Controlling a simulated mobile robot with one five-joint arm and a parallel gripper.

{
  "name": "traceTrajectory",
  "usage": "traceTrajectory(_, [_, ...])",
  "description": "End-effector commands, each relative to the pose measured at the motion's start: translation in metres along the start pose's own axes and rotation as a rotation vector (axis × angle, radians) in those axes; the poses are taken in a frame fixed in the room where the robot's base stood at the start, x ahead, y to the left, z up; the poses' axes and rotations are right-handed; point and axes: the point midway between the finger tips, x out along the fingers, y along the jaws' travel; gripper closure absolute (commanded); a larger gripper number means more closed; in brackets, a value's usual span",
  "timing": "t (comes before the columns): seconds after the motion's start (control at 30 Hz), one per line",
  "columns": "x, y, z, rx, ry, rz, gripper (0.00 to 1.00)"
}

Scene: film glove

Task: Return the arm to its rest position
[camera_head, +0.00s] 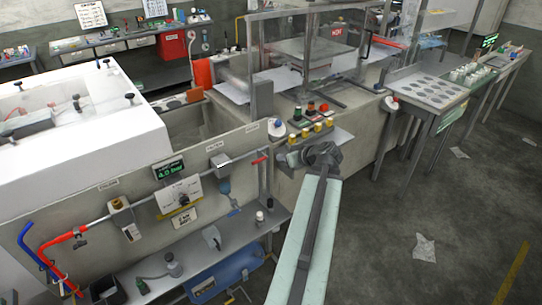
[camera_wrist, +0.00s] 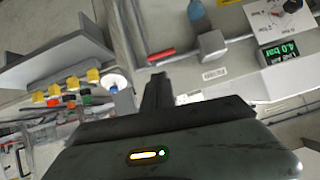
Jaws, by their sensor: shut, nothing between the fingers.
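My gripper (camera_head: 322,152) shows in the head view at the far end of my raised arm, in front of the control panel with coloured buttons. In the wrist view my gripper (camera_wrist: 158,78) is a dark shape pointing up the picture, its fingers together with nothing between them. It appears apart from the panel and the pipe; the exact gap cannot be told. The pale green arm link below it in the head view is mine.
The button panel (camera_head: 312,132) is just behind my gripper. A pipe with red handle (camera_head: 262,160), a 4.0 bar display (camera_head: 168,169) and a lower shelf (camera_head: 205,258) lie left. A tray table (camera_head: 430,90) stands right. Floor at right is open, with paper scraps (camera_head: 425,248).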

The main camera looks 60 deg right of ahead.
Motion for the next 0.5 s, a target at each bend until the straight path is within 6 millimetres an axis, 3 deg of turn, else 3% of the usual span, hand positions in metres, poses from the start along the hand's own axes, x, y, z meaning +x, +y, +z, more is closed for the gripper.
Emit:
traceTrajectory(0.1, [-0.011, 0.000, -0.003, 0.003, 0.001, 0.004, 1.00])
traceTrajectory(0.43, [-0.003, -0.012, -0.006, -0.008, -0.001, -0.013, 1.00])
traceTrajectory(0.5, [0.006, -0.024, -0.010, -0.021, -0.004, -0.033, 1.00])
